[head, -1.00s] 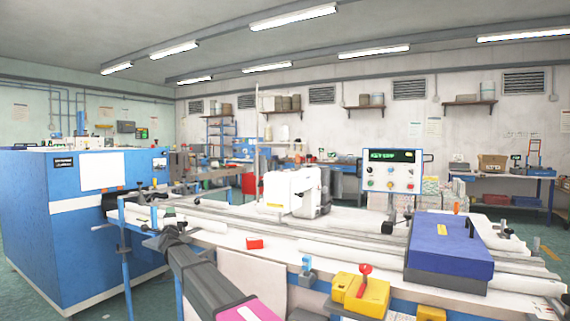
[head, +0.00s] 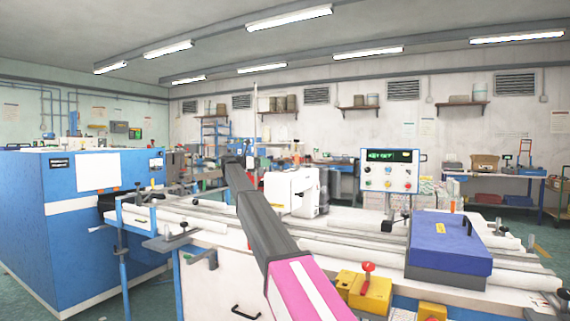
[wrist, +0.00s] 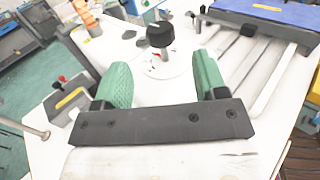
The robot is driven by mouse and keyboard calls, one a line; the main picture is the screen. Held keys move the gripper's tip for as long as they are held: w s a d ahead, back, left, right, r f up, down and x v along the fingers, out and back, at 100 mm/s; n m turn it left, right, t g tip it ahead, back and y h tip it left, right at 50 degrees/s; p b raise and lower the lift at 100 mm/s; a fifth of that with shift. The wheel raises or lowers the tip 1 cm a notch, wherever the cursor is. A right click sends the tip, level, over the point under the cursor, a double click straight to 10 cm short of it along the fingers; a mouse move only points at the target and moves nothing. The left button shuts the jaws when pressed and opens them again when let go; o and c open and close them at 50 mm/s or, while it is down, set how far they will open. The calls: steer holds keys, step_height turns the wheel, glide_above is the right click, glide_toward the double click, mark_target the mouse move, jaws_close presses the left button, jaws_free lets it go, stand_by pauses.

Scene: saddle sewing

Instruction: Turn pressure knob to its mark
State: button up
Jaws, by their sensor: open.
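In the wrist view a black knob (wrist: 160,34) stands on a short post above a round white dial plate (wrist: 164,63) with small red marks. It is ahead of my gripper (wrist: 163,76), roughly centred between the two green fingers. The fingers are spread wide and empty, and neither touches the knob. Where the knob points relative to its mark is too small to tell. In the head view my arm reaches over the white bench (head: 215,225) towards the white sewing machine (head: 290,191); my fingers and the knob cannot be made out there.
A blue-lidded box (head: 449,243) lies on the bench to the right. A control panel (head: 389,170) with a green display stands behind. Yellow blocks (head: 370,292) sit at the front edge. A large blue cabinet (head: 85,225) stands left. In the wrist view an orange part (wrist: 86,14) is upper left.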

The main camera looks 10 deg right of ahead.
mark_target(281, 166)
steer(key=d, duration=0.3)
steer(key=w+d, duration=0.1)
steer(key=d, duration=0.6)
steer(key=shift+w, duration=0.35)
steer(key=c, duration=0.9)
